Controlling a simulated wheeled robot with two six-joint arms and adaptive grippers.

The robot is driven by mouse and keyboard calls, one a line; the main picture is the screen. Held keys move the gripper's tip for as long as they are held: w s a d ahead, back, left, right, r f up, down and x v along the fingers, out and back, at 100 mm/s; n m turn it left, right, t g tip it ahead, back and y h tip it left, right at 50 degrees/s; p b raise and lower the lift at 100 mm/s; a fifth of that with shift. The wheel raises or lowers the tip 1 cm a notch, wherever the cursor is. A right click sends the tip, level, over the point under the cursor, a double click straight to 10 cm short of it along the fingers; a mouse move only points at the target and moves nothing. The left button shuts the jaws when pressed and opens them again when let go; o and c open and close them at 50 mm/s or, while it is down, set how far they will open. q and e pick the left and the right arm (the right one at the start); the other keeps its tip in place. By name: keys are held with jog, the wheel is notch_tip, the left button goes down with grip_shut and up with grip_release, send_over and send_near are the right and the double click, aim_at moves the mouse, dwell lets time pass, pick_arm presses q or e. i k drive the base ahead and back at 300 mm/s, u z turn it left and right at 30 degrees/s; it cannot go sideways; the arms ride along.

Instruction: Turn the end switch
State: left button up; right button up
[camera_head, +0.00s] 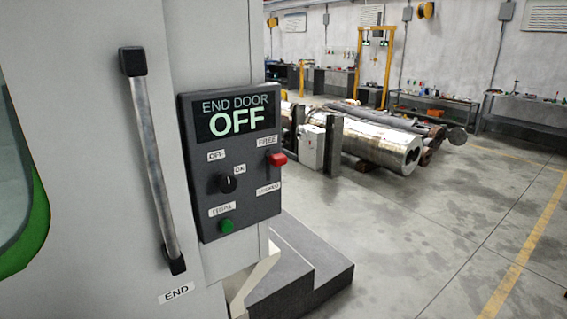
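The end door control box (229,160) is a dark panel on the light grey machine. Its display (238,116) reads "END DOOR OFF". A black rotary knob (228,184) sits in the middle, with an "OFF" label at its upper left and an "ON" label at its upper right. A red switch handle (277,159) sits at the right, near the "FREE" label, with another label below it. A green button (226,226) is at the bottom under a small label. Neither of my grippers is in view.
A vertical metal door handle (153,160) is left of the box, with an "END" label (176,292) below. Dark steps (295,270) stand below the box. Shiny metal cylinders (375,143) lie behind. The floor (420,240) at the right is clear.

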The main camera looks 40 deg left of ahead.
aim_at(226, 183)
jog(key=z, duration=0.55)
jog(key=k, duration=0.45)
jog(key=u, duration=0.55)
